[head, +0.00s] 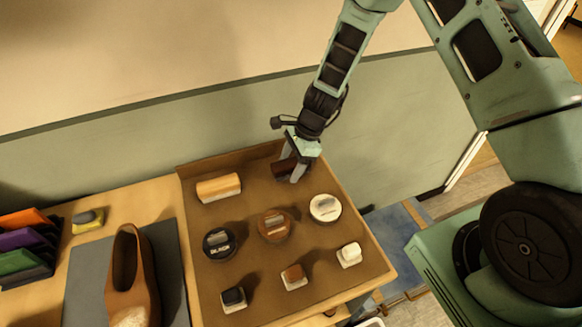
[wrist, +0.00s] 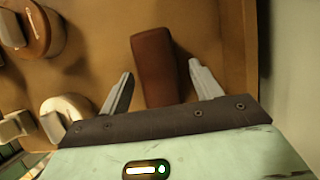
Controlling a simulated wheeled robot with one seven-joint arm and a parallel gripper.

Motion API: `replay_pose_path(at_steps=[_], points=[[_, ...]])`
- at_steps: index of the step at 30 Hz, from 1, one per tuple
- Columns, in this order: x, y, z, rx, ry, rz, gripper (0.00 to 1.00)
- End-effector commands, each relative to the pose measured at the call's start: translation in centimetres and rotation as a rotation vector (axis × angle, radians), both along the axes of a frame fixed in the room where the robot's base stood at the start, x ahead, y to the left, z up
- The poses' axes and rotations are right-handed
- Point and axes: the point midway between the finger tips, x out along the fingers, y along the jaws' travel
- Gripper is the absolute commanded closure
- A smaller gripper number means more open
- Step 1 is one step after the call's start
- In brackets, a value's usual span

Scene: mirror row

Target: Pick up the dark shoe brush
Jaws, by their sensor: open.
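The dark shoe brush (head: 281,169) is a reddish-brown block at the back right of the brown tray (head: 376,268). In the head view it is partly hidden by my gripper (head: 290,166). In the wrist view the brush (wrist: 156,62) lies lengthwise between the two fingers of my gripper (wrist: 161,70). The fingers are open, one on each side, with a visible gap on both sides. The near end of the brush reaches in towards the palm. I cannot tell exactly how high the fingertips are above the tray.
A light brush (head: 218,187) lies left of the dark one. Black (head: 219,243), brown (head: 274,226) and white (head: 325,208) round tins stand in front, with small daubers (head: 294,276) nearer. A brown shoe (head: 130,280) is at left. A wall rises behind the tray.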

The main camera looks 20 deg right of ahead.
Motion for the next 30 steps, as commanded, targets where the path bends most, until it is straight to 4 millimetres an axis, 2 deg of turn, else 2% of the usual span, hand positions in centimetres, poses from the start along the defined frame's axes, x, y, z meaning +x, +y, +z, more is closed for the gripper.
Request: replay_pose_path(at_steps=[5,7,11,21,26,30], points=[[0.0,0.0,0.0,0.000,0.000,0.000,0.36],[0.0,0.0,0.0,0.000,0.000,0.000,0.50],[0.0,0.0,0.0,0.000,0.000,0.000,0.86],[0.0,0.0,0.3,0.000,-0.001,0.001,0.87],[0.1,0.0,1.2,-0.001,-0.004,0.002,0.87],[0.1,0.0,3.0,-0.002,-0.005,0.002,0.87]])
